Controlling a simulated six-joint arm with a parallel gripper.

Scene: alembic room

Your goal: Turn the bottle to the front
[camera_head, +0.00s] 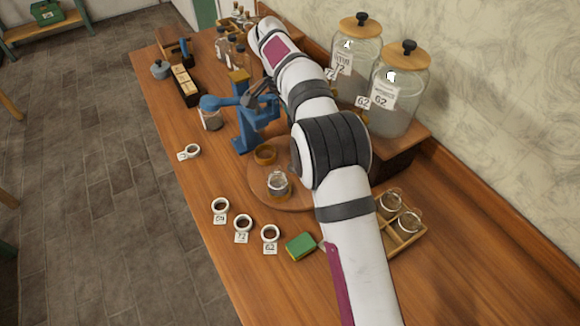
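A small clear glass bottle (278,183) stands upright on a round wooden board (297,200) in the middle of the table. My white arm crosses the table from the lower right to the back. My gripper seems to be the dark shape (262,93) beside the blue stand, largely hidden by the arm; its fingers cannot be made out.
Several white rings (243,222) with number tags lie on the front left of the table. A green-yellow block (300,246) and a wooden tray (406,235) with glass jars are near the arm. Two large lidded jars (400,90) stand on a shelf at the right.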

